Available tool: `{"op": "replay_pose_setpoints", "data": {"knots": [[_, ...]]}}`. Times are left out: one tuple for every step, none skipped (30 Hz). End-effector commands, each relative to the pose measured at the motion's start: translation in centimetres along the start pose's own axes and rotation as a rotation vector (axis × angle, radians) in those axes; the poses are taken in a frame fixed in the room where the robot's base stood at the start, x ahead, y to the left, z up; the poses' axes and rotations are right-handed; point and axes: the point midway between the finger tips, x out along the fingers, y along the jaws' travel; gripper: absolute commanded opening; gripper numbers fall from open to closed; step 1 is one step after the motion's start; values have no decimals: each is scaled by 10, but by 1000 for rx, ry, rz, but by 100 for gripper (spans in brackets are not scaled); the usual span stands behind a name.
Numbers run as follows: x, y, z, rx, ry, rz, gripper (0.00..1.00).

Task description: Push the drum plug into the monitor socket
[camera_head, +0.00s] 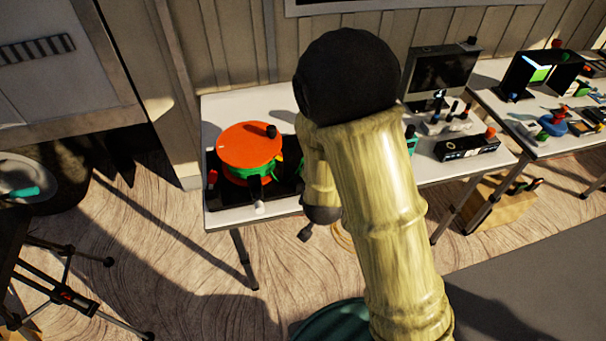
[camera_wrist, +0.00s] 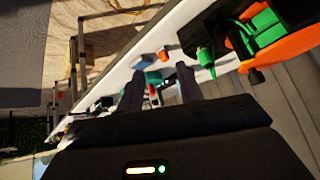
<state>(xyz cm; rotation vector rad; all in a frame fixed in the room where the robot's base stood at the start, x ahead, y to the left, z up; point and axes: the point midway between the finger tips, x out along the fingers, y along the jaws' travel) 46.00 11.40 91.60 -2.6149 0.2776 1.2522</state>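The cable drum (camera_head: 250,146) has an orange disc and green cable and stands on the near-left table in the head view. It also shows at the upper right of the wrist view (camera_wrist: 285,47). The dark monitor (camera_head: 440,72) stands at the back of the same table, right of my arm. Its socket cannot be made out. A green cable part (camera_wrist: 206,57) hangs beside the drum; I cannot tell whether it is the plug. My gripper (camera_wrist: 159,76) is open, its fingers apart with nothing held between them. In the head view my arm hides it.
The white table (camera_head: 222,109) also holds a black box (camera_head: 466,147) and small connectors at its right. A second table (camera_head: 497,101) with more gear adjoins it. A tripod stands at lower left. A teal round object (camera_head: 335,322) is on the floor near my arm.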

Motion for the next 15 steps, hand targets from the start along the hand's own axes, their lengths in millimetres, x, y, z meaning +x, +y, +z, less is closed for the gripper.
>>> {"op": "replay_pose_setpoints", "data": {"knots": [[15, -6, 13, -7, 52, 13, 36], [21, -9, 16, -6, 91, 20, 36], [27, -13, 20, -7, 145, 26, 36], [31, -16, 22, -10, 187, 32, 36], [35, -18, 25, -13, 230, 35, 36], [39, -21, 29, -22, 291, 38, 36], [41, -24, 31, -29, 339, 37, 36], [42, -26, 34, -39, 386, 36, 36], [43, -30, 38, -55, 453, 29, 36], [43, -34, 40, -69, 504, 22, 36], [42, -37, 43, -83, 555, 13, 36], [39, -41, 46, -103, 622, -1, 36], [37, -44, 48, -116, 669, -12, 36], [34, -47, 50, -130, 714, -23, 36], [31, -50, 52, -146, 767, -38, 36]]}}
